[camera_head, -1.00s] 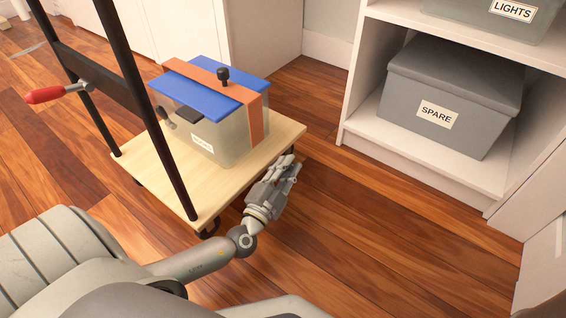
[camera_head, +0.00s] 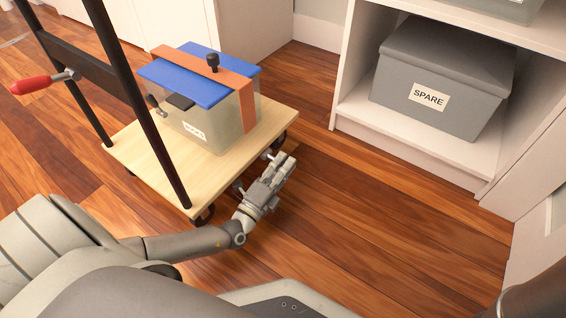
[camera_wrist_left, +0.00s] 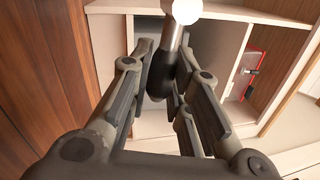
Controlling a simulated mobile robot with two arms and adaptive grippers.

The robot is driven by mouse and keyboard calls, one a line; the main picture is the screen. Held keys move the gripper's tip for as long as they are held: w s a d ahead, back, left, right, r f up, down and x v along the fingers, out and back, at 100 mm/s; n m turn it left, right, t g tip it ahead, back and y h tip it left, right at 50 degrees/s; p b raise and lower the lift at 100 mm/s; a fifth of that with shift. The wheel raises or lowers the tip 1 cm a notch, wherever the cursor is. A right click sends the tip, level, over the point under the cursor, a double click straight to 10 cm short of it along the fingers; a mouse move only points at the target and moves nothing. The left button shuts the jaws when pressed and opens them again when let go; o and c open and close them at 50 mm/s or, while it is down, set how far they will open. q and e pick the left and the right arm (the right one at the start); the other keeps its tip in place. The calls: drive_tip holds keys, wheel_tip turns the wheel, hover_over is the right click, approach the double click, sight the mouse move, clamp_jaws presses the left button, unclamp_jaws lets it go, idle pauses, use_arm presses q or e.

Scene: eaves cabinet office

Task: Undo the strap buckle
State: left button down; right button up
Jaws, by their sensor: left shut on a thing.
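The clear box (camera_head: 220,128) has a blue lid (camera_head: 200,75) and stands on a wooden trolley (camera_head: 150,165). An orange strap (camera_head: 248,106) runs over the lid and down the side. My left gripper (camera_head: 284,163) is low beside the trolley's right edge, apart from the box. In the left wrist view its fingers close on a dark handle (camera_wrist_left: 161,75) with a metal shaft and pale round end. My right gripper is out of view.
The trolley has black uprights (camera_head: 142,100) and a red-handled lever (camera_head: 40,83) at left. A white shelf (camera_head: 400,140) at right holds a grey box (camera_head: 440,82) labelled SPARE. The wooden floor (camera_head: 390,230) between shelf and trolley is clear.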

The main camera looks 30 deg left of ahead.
use_arm(q)
drive_tip(key=shift+f+m, duration=0.2)
drive_tip(key=shift+m, duration=0.2)
drive_tip(key=c, duration=1.3)
unclamp_jaws()
drive_tip(key=shift+s, duration=0.1)
drive_tip(key=v, duration=1.2)
drive_tip(key=shift+a, duration=0.1)
